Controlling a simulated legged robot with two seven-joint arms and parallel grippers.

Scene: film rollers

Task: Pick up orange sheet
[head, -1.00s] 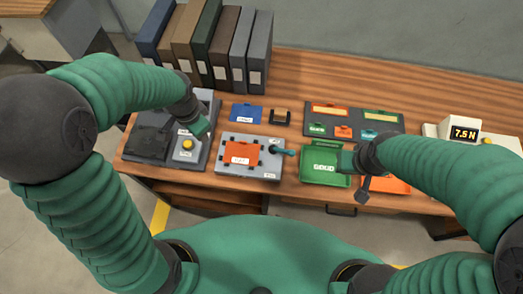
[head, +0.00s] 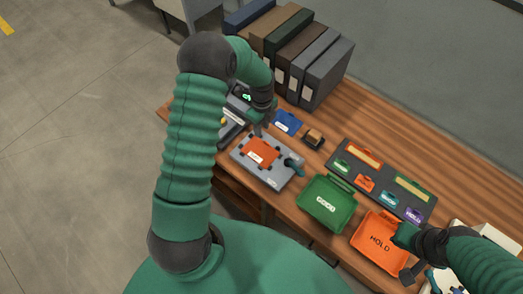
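The orange sheet (head: 264,149) lies flat on a grey plate (head: 279,180) with small dark clips around its edges and a white label on it. My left gripper (head: 258,130) is just above the sheet's upper edge in the head view. Its fingers are small and dark, so I cannot tell whether they touch the sheet or how wide they stand. My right gripper (head: 406,256) is over the right side of the orange HOLD tray (head: 372,232), away from the sheet. Its finger opening is unclear.
A teal-handled tool (head: 294,163) sits on the plate's right side. A green tray (head: 325,207) is right of it. A blue sheet (head: 287,122) and small black-brown block (head: 313,138) lie behind. Binders (head: 327,75) stand at the back. A dark tag board (head: 395,187) is at right.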

